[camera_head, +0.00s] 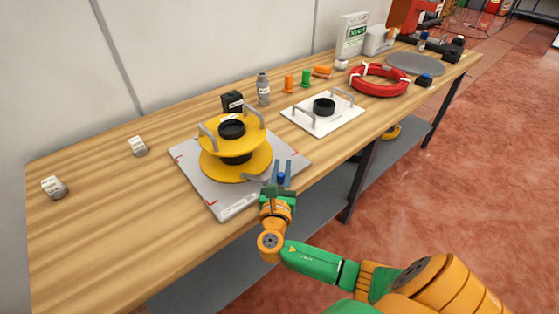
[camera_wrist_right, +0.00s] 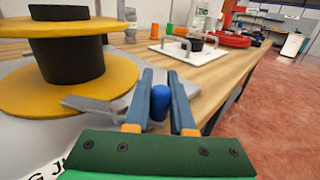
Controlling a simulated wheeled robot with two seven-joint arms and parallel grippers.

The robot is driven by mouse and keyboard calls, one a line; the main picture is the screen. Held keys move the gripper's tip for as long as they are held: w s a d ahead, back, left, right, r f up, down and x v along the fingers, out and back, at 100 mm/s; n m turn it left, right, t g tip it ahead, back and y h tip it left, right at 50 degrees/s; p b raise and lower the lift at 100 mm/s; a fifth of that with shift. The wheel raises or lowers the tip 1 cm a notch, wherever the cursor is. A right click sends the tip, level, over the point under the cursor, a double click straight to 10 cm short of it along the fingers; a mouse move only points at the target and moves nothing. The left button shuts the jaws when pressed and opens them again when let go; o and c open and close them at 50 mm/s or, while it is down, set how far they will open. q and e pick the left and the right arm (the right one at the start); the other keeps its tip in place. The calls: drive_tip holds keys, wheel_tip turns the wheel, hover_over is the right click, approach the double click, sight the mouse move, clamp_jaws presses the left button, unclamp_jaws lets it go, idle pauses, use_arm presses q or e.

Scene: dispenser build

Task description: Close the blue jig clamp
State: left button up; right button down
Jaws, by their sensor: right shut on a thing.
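The clamp's blue handle (camera_head: 281,177) stands upright at the front right edge of the grey jig plate (camera_head: 231,208). It also shows in the wrist view (camera_wrist_right: 159,103), at the end of a flat grey lever (camera_wrist_right: 98,105) that reaches left toward the yellow spool. My right gripper (camera_head: 281,163) is shut on the blue handle, with one finger on each side of it. The yellow spool (camera_head: 252,165), with a black core and two grey handles, stands on the jig plate. The clamp's pivot is hard to make out. My left gripper is not in view.
A white plate with handles and a black ring (camera_head: 345,119) lies to the right. A red ring (camera_head: 379,88) is beyond it. A black box (camera_head: 232,99), a grey bottle (camera_head: 263,88) and small orange and green pieces stand behind. The table's left part is mostly clear.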

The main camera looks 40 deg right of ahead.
drive_tip(key=m+g+h, duration=0.1)
drive_tip(key=s+m+g+h, duration=0.1)
drive_tip(key=g+h, duration=0.1)
drive_tip(key=shift+a+m, duration=0.2)
drive_tip(key=shift+m, duration=0.2)
drive_tip(key=shift+s+a+m+g+h+b, duration=0.2)
drive_tip(key=shift+m+g+h+b, duration=0.3)
drive_tip(key=shift+g, duration=0.4)
drive_tip(key=shift+s+a+m+g+h+b, duration=0.1)
drive_tip(key=shift+s+m+g+h+b, duration=0.15)
drive_tip(key=shift+m+g, duration=0.55)
drive_tip(key=shift+s+a+m+g+h+b, duration=0.15)
drive_tip(key=shift+m+g+h+b, duration=0.35)
drive_tip(key=shift+g, duration=0.5)
drive_tip(key=shift+r, duration=0.1)
drive_tip(key=c, duration=0.8)
unclamp_jaws()
drive_tip(key=shift+o, duration=0.2)
drive_tip(key=b+v, duration=0.1)
drive_tip(key=v, duration=0.6)
drive_tip(key=shift+a, duration=0.15)
